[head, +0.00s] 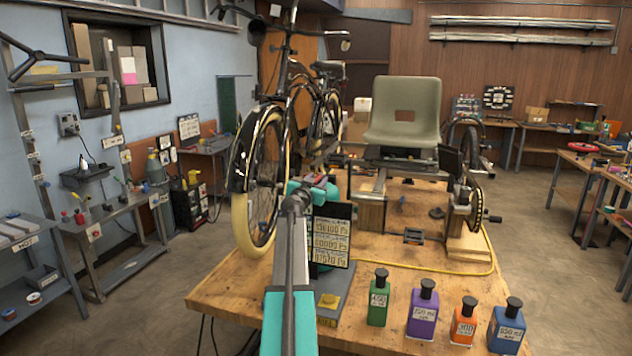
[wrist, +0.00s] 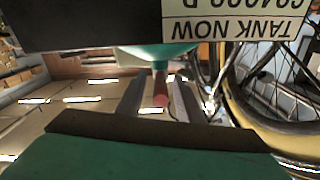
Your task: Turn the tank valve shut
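A dark readout board (head: 331,236) with three numbered rows stands on the workbench, just behind my arm. In the wrist view, part of the board (wrist: 240,25) shows upside down, reading "TANK NOW". My gripper (wrist: 157,100) shows two grey fingers spread apart. A small red piece (wrist: 160,92) appears between them, below a rounded teal-green part (wrist: 158,52); I cannot tell whether this is the tank valve or whether the fingers touch it. In the head view, my arm hides most of the gripper and the valve area.
The wooden workbench (head: 220,290) carries green (head: 378,302), purple (head: 422,313), orange (head: 464,325) and blue bottles (head: 506,330) along its front. A bicycle (head: 262,165) stands at left, close to my arm. A seat (head: 404,112) and trike parts are behind. A yellow cable (head: 440,273) crosses the bench.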

